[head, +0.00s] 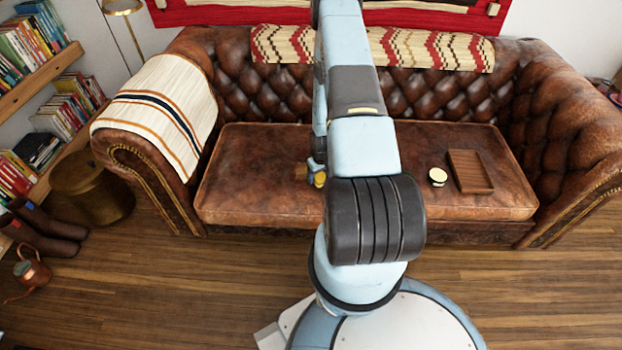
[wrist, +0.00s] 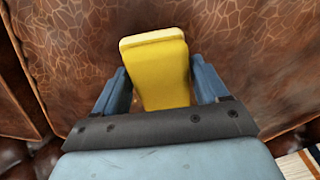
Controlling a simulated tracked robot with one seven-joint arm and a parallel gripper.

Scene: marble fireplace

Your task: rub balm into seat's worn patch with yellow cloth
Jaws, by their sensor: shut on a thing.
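The yellow cloth (wrist: 160,75) is a folded pad with a pale far edge, held between the blue fingers of my gripper (wrist: 161,84). In the head view, my arm hides most of the gripper, and a bit of the yellow cloth (head: 320,180) shows low over the sofa seat (head: 255,175). A small tan patch, seemingly the worn patch (head: 301,172), shows on the seat just left of the cloth. In the wrist view the cracked brown leather (wrist: 250,50) lies beyond the cloth; contact cannot be told. An open round tin with pale content, likely the balm (head: 437,176), sits on the right of the seat.
A slatted wooden tray (head: 470,171) lies right of the tin. The tufted backrest (head: 450,95) and a patterned throw (head: 430,48) are behind. A striped blanket (head: 160,110) covers the left armrest. The seat's left part is clear.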

